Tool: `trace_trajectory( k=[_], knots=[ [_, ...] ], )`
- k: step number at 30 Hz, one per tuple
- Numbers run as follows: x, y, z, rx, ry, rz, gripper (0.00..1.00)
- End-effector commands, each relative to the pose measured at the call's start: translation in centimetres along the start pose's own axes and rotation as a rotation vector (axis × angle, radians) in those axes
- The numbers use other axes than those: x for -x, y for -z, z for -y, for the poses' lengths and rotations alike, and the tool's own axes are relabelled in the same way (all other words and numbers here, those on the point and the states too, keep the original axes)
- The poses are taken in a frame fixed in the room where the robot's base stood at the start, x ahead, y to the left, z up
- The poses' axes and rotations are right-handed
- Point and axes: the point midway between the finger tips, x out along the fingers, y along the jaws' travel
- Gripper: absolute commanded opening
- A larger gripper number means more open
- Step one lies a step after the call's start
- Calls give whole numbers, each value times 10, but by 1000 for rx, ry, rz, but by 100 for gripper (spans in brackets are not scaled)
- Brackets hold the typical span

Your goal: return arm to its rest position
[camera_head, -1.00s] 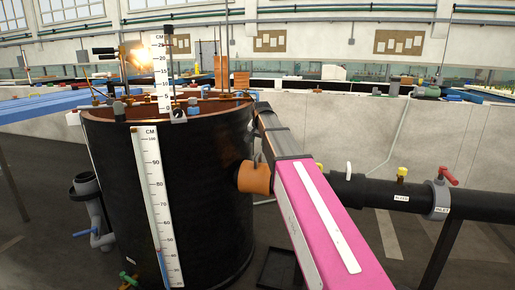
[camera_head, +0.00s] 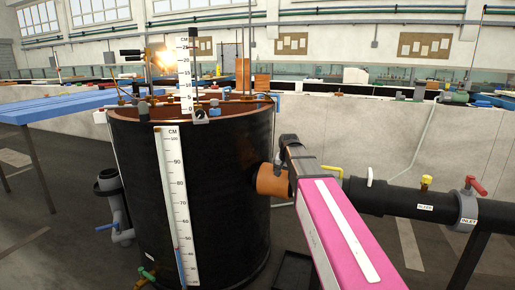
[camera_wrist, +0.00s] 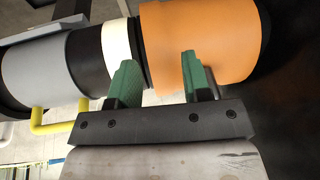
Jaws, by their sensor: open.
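My pink arm reaches forward in the head view, with its dark end beside the orange pipe collar (camera_head: 272,180) on the tank's right side. The fingers are not clearly seen there. In the wrist view my gripper (camera_wrist: 158,78) is open, its two green fingers apart with nothing seen held between them. Behind the fingers lie the orange collar (camera_wrist: 200,42) and a black pipe with a white band (camera_wrist: 116,42). I cannot tell whether the fingers touch the pipe.
The tall black tank (camera_head: 220,190) with a white scale (camera_head: 175,190) stands left of my arm. The black inlet pipe (camera_head: 400,200) runs right, with a yellow lever (camera_head: 332,168) and a red valve handle (camera_head: 477,186). A blue table (camera_head: 60,103) is at left. Floor shows at lower right.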

Motion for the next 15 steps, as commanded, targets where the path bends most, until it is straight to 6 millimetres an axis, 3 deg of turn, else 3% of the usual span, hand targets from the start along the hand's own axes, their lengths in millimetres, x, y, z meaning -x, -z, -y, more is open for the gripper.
trace_trajectory(
  k=[1,6,15],
  knots=[
    [-15,-24,-14,17,-9,22,44],
    [-59,-81,-46,82,-31,84,44],
    [-115,-188,-103,193,-56,200,44]
  ],
)
